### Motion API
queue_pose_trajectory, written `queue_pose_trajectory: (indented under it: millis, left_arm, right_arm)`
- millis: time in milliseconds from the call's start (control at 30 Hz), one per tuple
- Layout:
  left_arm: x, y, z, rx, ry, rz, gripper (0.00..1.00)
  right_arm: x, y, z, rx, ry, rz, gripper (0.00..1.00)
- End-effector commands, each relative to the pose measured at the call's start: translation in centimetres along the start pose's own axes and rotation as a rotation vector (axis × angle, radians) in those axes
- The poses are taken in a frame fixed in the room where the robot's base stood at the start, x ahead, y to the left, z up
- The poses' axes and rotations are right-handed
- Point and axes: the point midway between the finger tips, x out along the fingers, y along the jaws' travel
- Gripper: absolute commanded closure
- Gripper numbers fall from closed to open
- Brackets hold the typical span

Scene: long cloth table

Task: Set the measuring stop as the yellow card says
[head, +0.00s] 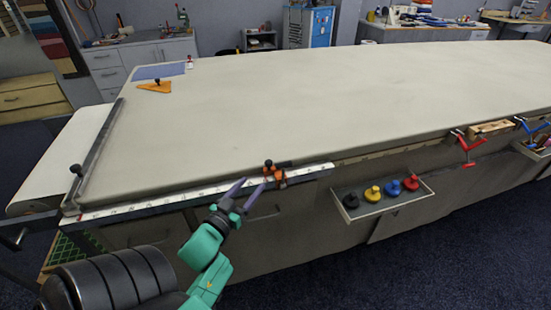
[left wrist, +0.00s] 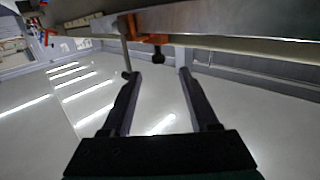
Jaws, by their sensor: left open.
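The orange measuring stop (head: 279,175) with a dark knob sits on the pale ruler (head: 210,192) along the table's front edge, near the ruler's right end. In the left wrist view the stop (left wrist: 128,26) shows under the table edge, with a dark knob (left wrist: 158,55) hanging down. My left gripper (head: 246,188) is open just left of and below the stop. In the left wrist view, its fingers (left wrist: 158,76) are spread with nothing held between them, and the knob is just beyond the gap. I cannot make out a yellow card. My right gripper is not in view.
A dark bar (head: 98,155) lies along the table's left end. A tray (head: 385,208) with several coloured knobs hangs at the front, right of the stop. Red (head: 466,147) and blue clamps grip the edge farther right. The cloth tabletop (head: 300,110) is mostly clear.

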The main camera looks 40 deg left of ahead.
Motion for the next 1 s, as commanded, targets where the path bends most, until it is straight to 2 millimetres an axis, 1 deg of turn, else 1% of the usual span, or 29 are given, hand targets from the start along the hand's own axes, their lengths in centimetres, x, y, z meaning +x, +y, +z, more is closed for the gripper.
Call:
queue_pose_trajectory:
  millis: [67,133,233,367,500,600,700,833,1000]
  left_arm:
    - [-0.1,0.0,-0.2,-0.001,0.026,0.018,0.39]
    - [0.3,0.1,-0.5,-0.002,0.036,0.025,0.39]
    - [1.9,0.2,-0.6,-0.002,0.037,0.025,0.39]
    - [5.2,0.2,-0.8,-0.002,0.037,0.024,0.39]
    - [9.1,0.3,-1.0,0.0,0.037,0.023,0.39]
    - [11.5,0.4,-1.0,-0.002,0.036,0.023,0.39]
    - [13.2,0.4,-0.8,-0.003,0.033,0.022,0.39]
    - [14.3,0.4,-0.9,-0.001,0.032,0.022,0.39]
    - [14.3,0.4,-0.8,-0.001,0.031,0.022,0.39]
  right_arm:
    - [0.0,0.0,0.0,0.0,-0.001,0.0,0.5]
    - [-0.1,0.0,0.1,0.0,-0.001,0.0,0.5]
    - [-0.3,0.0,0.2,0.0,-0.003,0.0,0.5]
    - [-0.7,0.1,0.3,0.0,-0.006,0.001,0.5]
    - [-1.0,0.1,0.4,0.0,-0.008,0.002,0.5]
    - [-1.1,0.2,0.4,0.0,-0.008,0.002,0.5]
    - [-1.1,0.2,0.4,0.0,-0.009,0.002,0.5]
    - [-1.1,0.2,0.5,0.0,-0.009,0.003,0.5]
    - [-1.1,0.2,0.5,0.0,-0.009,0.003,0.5]
